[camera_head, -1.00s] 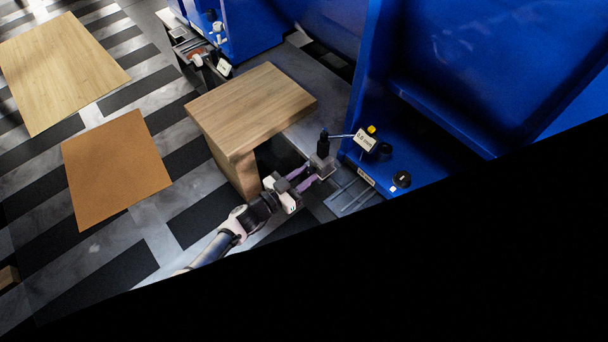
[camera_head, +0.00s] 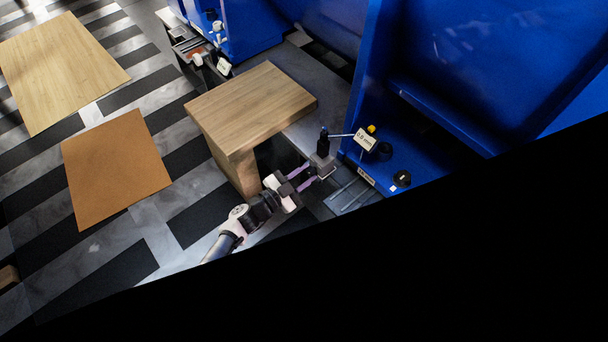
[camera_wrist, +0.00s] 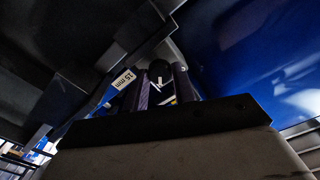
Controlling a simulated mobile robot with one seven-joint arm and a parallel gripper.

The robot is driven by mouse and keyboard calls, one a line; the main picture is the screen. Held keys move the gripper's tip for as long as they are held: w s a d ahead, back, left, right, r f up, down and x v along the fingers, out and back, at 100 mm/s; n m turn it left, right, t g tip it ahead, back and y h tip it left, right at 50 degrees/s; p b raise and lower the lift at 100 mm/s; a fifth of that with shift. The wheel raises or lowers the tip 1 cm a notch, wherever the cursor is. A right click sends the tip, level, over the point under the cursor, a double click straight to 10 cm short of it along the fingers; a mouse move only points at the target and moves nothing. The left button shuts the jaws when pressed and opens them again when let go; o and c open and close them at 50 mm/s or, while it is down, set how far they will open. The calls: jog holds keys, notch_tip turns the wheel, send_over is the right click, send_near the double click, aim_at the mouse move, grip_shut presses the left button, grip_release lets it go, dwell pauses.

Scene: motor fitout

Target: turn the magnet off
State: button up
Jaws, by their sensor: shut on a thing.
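The magnetic base is a small grey block (camera_head: 321,163) with a dark upright post (camera_head: 323,143) on it, standing on the grey ledge beside the blue machine. My gripper (camera_head: 314,173) reaches it from the lower left, its purple fingers at the block's near side. In the wrist view, a round black knob (camera_wrist: 159,72) with a white mark sits between the two purple fingers (camera_wrist: 162,88), and they are shut on it. Which setting the mark points at cannot be told. The knob is hidden in the head view.
A wooden block table (camera_head: 250,105) stands close left of my gripper.

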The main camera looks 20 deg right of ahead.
jog(key=o, duration=1)
jog(key=v, duration=1.3)
jog(key=shift+a+p, duration=0.4)
jog(key=shift+p, duration=0.05)
jog(key=shift+s, duration=0.1)
